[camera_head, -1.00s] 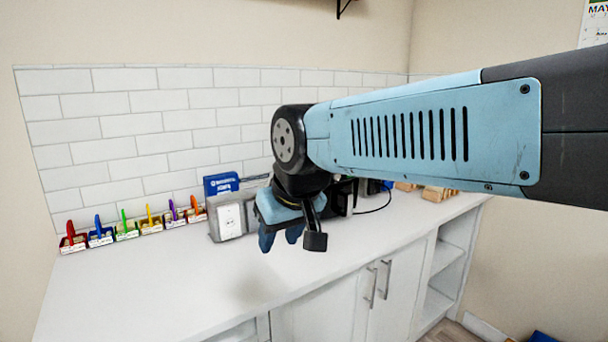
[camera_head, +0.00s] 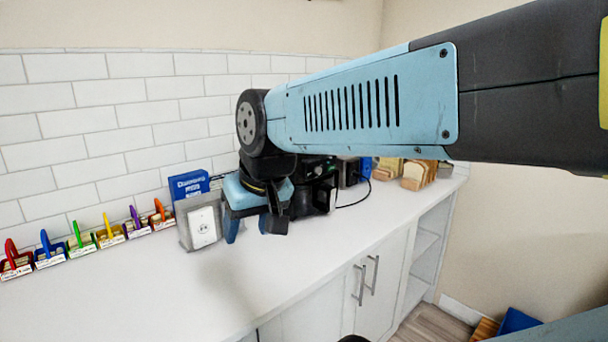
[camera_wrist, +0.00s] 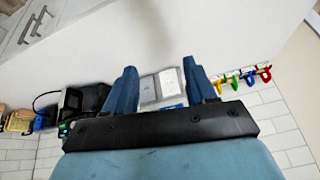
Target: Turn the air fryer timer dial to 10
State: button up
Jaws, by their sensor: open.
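A black appliance (camera_head: 322,192), probably the air fryer, stands on the counter behind and to the right of my gripper in the head view, partly hidden by my arm. It also shows as a dark shape in the wrist view (camera_wrist: 92,98), left of my fingers. I cannot make out its timer dial or any numbers. My gripper (camera_head: 252,226) hangs above the counter with its blue fingers pointing down. In the wrist view the fingers (camera_wrist: 159,66) are spread apart with nothing held between them.
A grey outlet box (camera_head: 186,232) and a blue box (camera_head: 188,184) stand just left of my gripper. Several coloured-handled holders (camera_head: 107,237) line the wall further left. Bread slices (camera_head: 418,175) stand at the right. The front of the white counter (camera_head: 215,290) is clear.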

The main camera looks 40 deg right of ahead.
jog(key=w+d+f+m+g+y, duration=0.1)
jog(key=w+f+m+y, duration=0.1)
jog(key=w+m+y, duration=0.3)
jog(key=w+d+f+m, duration=0.1)
jog(key=w+f+m, duration=0.1)
jog(key=m, duration=0.4)
jog(key=m+t+h, duration=0.5)
jog(key=m+t, duration=0.9)
jog(key=m, duration=1.2)
send_near(319, 172)
jog(key=w, duration=0.8)
jog(key=shift+r, duration=0.1)
